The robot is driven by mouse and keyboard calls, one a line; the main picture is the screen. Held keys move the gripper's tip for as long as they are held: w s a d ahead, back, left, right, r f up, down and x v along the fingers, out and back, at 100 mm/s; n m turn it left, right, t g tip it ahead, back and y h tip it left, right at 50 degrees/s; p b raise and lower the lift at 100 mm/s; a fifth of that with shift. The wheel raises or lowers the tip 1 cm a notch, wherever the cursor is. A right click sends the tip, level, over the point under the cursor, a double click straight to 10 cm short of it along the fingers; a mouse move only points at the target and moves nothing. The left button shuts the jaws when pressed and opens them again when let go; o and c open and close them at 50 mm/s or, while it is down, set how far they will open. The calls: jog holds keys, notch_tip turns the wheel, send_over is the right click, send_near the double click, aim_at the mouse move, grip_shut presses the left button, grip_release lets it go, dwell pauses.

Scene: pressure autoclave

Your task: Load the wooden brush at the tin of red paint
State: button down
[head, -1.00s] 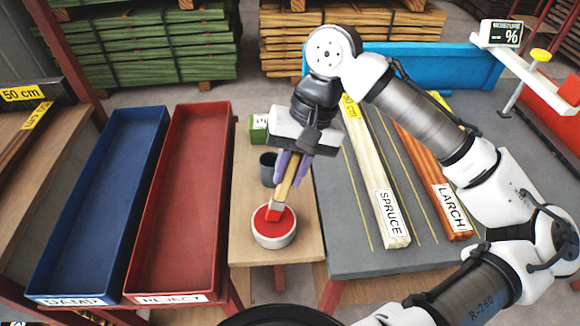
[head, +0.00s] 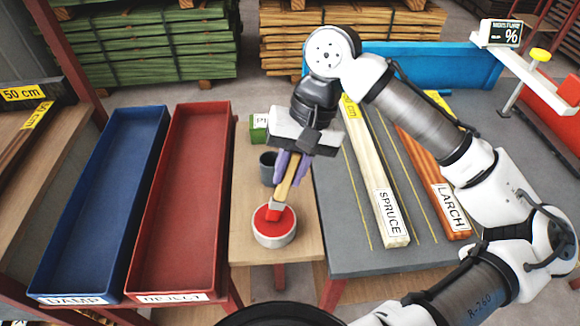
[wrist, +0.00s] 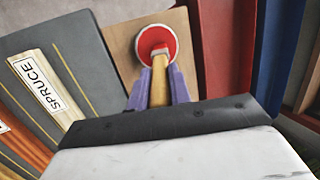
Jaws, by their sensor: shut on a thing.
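The wooden brush (head: 286,186) is in my gripper (head: 290,168), which is shut on its handle. The brush is tilted, with its red head end (head: 273,211) down at the paint in the tin. The tin of red paint (head: 274,238) is a round white pot with red inside, on the small wooden table. In the wrist view my purple fingers (wrist: 158,88) hold the brush handle (wrist: 160,85), and its red tip overlaps the tin (wrist: 157,46). How deep the tip sits in the paint cannot be told.
A dark cup (head: 267,168) and a green box (head: 259,128) stand behind the tin. A red REJECT tray (head: 182,200) and a blue DAMP tray (head: 100,200) lie left. SPRUCE (head: 380,180) and LARCH (head: 438,185) boards lie on the grey table right.

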jog(key=shift+r+p, duration=3.5)
jog(key=shift+p, duration=0.05)
